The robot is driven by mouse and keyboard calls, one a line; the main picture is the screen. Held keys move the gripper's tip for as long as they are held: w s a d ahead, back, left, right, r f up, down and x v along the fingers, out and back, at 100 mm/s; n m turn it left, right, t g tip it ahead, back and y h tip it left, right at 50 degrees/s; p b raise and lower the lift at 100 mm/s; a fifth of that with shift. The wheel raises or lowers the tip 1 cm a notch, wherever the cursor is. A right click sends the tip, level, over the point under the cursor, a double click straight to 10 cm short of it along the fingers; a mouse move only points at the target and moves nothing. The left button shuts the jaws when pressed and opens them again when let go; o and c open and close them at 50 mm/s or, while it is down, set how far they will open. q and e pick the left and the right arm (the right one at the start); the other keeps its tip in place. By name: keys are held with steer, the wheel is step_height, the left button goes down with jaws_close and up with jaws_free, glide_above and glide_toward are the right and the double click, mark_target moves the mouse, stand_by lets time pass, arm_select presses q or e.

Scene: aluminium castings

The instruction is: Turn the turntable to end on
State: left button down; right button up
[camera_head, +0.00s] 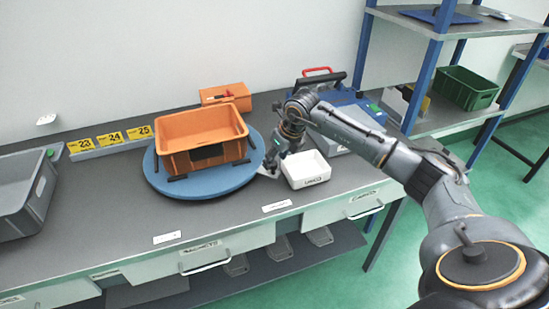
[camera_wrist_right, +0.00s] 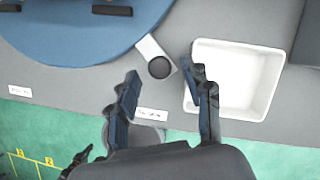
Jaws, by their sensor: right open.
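The round blue turntable (camera_head: 215,188) lies on the grey bench and carries an orange crate (camera_head: 200,137), whose long side with a dark opening faces the bench front. A light arm with a dark round knob (camera_wrist_right: 159,68) sticks out from the turntable's rim in the right wrist view. My right gripper (camera_head: 270,168) is at the turntable's right edge. In the wrist view its two fingers (camera_wrist_right: 160,67) are apart, with the knob showing between the tips; I cannot tell whether they touch it. My left gripper is not in view.
A white bin (camera_head: 306,170) stands close to the right of my gripper and also shows in the wrist view (camera_wrist_right: 240,110). A grey tote (camera_head: 30,200) stands at the left, yellow number signs (camera_head: 110,138) behind. An orange box (camera_head: 226,95) and blue case (camera_head: 345,105) are at the back.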

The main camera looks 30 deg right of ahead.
steer(key=shift+x, duration=1.05)
jaws_close()
steer(key=shift+a, duration=0.1)
